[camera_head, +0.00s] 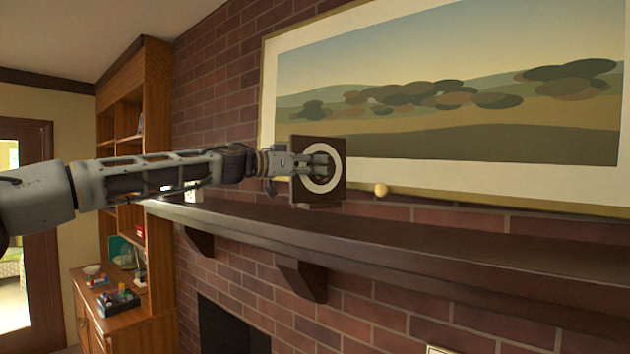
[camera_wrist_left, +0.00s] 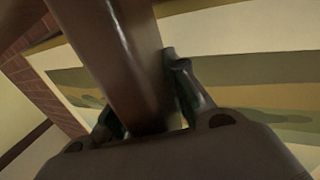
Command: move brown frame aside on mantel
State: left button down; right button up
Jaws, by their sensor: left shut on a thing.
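The brown frame (camera_head: 334,190) is a dark square with a pale ring at its centre. It stands upright near the left part of the dark wooden mantel (camera_head: 440,240). My left gripper (camera_head: 322,162) reaches in from the left and is shut on the frame. In the left wrist view the brown frame (camera_wrist_left: 115,50) passes between the two fingers of my left gripper (camera_wrist_left: 145,100). I cannot tell whether the frame's bottom edge touches the mantel. My right gripper is not in view.
A small yellow ball-like thing (camera_head: 380,190) is just right of the frame. A large landscape picture (camera_head: 450,105) is on the brick wall behind. The mantel's right stretch is bare. A wooden shelf unit (camera_head: 155,110) stands at the left, and a bracket (camera_head: 303,279) supports the mantel.

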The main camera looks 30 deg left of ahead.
pick_arm(q)
jog(key=shift+f, duration=1.85)
jog(key=shift+f, duration=0.1)
jog(key=c, duration=1.4)
grip_release()
jog(key=shift+s, duration=0.15)
